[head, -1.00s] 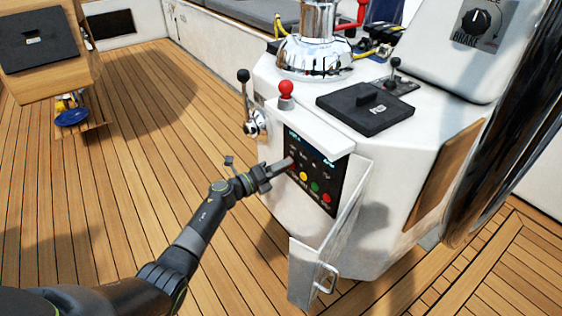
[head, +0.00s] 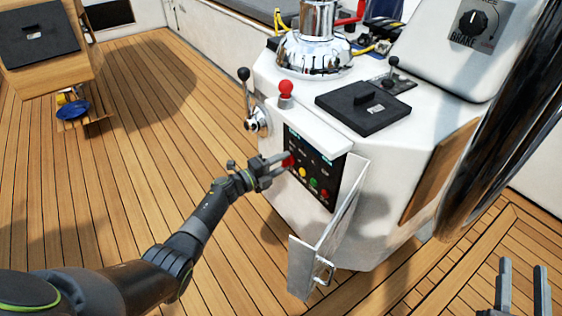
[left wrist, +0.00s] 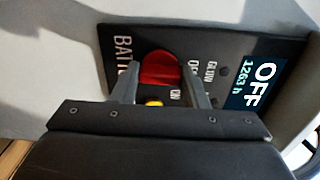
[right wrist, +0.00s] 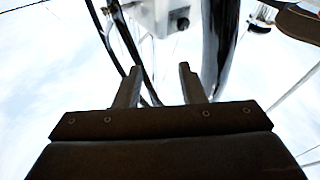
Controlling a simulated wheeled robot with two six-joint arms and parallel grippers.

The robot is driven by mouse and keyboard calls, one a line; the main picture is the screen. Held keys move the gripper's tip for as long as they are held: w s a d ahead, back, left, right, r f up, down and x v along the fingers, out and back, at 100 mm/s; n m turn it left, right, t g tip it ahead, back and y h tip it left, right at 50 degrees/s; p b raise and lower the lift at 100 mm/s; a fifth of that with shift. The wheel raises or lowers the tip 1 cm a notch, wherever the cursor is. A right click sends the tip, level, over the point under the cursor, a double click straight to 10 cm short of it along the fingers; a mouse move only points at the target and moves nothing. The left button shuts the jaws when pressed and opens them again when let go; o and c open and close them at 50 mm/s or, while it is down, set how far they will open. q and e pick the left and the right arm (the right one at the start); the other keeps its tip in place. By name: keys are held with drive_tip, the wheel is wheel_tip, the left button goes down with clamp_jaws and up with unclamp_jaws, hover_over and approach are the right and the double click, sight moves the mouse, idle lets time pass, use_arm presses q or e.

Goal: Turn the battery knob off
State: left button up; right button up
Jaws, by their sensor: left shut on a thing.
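The red battery knob (head: 289,161) is at the upper left of the black control panel (head: 299,148) on the white pedestal. In the left wrist view the knob (left wrist: 159,70) lies between my fingers, beside lettering starting "BATT". My left gripper (head: 285,162) is shut on the knob, one finger on each side. The panel display (left wrist: 254,85) reads "OFF" and "1263 h". Which way the knob points I cannot tell. My right gripper (head: 523,268) is open and empty at the lower right, far from the panel; its fingers also show apart in the right wrist view (right wrist: 160,72).
Yellow, green and red buttons (head: 314,183) sit below the knob. An open white panel door (head: 340,215) stands out to the right. The wooden deck (head: 130,170) left of the pedestal is clear.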

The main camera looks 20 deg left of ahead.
use_arm(q)
drive_tip(key=shift+n, duration=0.3)
use_arm(e)
drive_tip(key=shift+w+d+f+g, duration=0.15)
drive_tip(key=shift+f+g, duration=0.75)
drive_tip(key=shift+f, duration=0.5)
use_arm(q)
drive_tip(key=o, duration=1)
drive_tip(key=shift+s+a, duration=0.1)
